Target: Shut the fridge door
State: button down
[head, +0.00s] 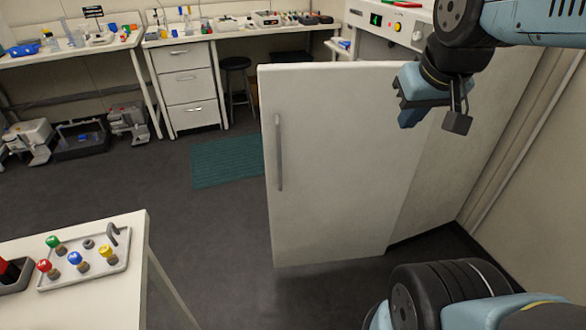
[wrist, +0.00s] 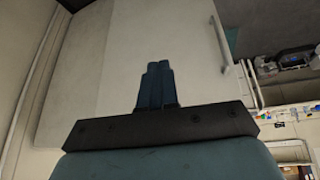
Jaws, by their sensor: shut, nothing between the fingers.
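The fridge door (head: 335,165) is a tall white panel that stands ajar in the middle of the head view, its grey handle (head: 279,152) near the left edge. The grey-white surface to its right looks like the fridge body (head: 437,180); how wide the gap is I cannot tell. My gripper (head: 408,119) is near the door's upper right part. In the wrist view my gripper (wrist: 158,66) has its two fingers together and empty, in front of the white door (wrist: 165,35). The handle (wrist: 220,45) is off to the right there. Whether the fingers touch the door I cannot tell.
A white table (head: 140,225) with a tray of coloured-knob pieces (head: 85,262) is at the lower left. Lab benches (head: 180,40) line the back wall, with a stool (head: 236,70). The dark floor (head: 205,225) left of the door is clear, apart from a green mat (head: 226,158).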

jog(key=w+a+f+n, duration=0.2)
jog(key=w+f+n, duration=0.3)
jog(key=w, duration=0.6)
jog(key=n+y, duration=0.5)
jog(key=n, duration=0.7)
send_near(287, 181)
jog(key=f, duration=0.1)
jog(key=a+f, duration=0.1)
jog(key=w+f, duration=0.1)
jog(key=shift+a+f, duration=0.4)
jog(key=shift+w, duration=0.7)
